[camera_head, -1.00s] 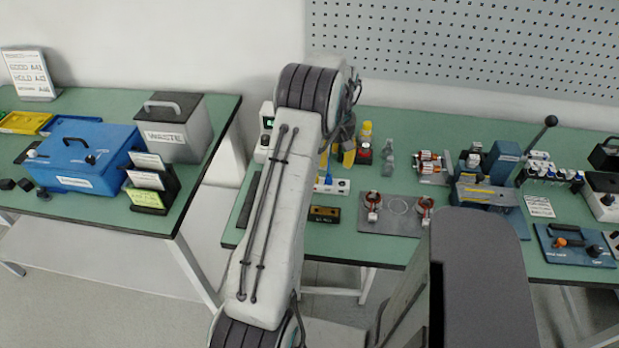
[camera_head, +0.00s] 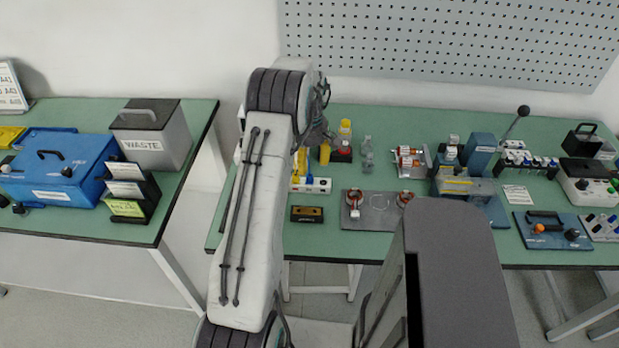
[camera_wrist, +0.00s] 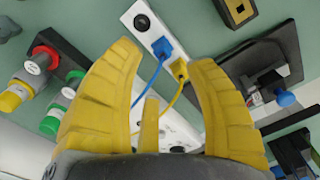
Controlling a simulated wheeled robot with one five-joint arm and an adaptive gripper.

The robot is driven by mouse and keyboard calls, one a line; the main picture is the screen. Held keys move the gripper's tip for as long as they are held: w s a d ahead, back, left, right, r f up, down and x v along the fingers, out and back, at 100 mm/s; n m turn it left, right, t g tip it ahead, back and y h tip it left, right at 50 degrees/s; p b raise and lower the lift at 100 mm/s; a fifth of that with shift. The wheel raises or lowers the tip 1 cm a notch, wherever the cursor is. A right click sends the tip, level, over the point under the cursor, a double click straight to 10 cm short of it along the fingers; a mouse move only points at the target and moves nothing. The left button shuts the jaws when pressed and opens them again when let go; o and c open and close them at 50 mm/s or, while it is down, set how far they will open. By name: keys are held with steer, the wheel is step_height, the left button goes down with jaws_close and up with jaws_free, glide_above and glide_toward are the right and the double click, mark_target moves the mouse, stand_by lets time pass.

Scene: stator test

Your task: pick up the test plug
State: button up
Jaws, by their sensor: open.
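My gripper (camera_wrist: 165,58) shows in the wrist view as two wide-open, empty yellow fingers. Beyond and between the fingertips is a white power strip (camera_wrist: 142,20) with a blue plug (camera_wrist: 163,47) and a yellow plug (camera_wrist: 180,69) seated in it, each with a cable of its own colour. I cannot tell which one is the test plug. Neither plug is held; the gap to them is unclear. In the head view the arm partly hides the yellow fingers (camera_head: 312,158), above the power strip (camera_head: 319,186) on the green bench.
Red and green capped items (camera_wrist: 44,60) lie left of the fingers in the wrist view. A dark device with a blue knob (camera_wrist: 284,98) is to the right. In the head view, a small black-and-yellow block (camera_head: 307,214) and a grey mat (camera_head: 378,222) with stators lie near the bench's front edge.

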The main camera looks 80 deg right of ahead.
mark_target(309, 174)
steer(key=f, duration=0.2)
steer(key=f+p, duration=0.1)
steer(key=shift+a+f, duration=0.25)
steer(key=shift+f, duration=0.9)
steer(key=shift+o, duration=0.3)
jaws_close()
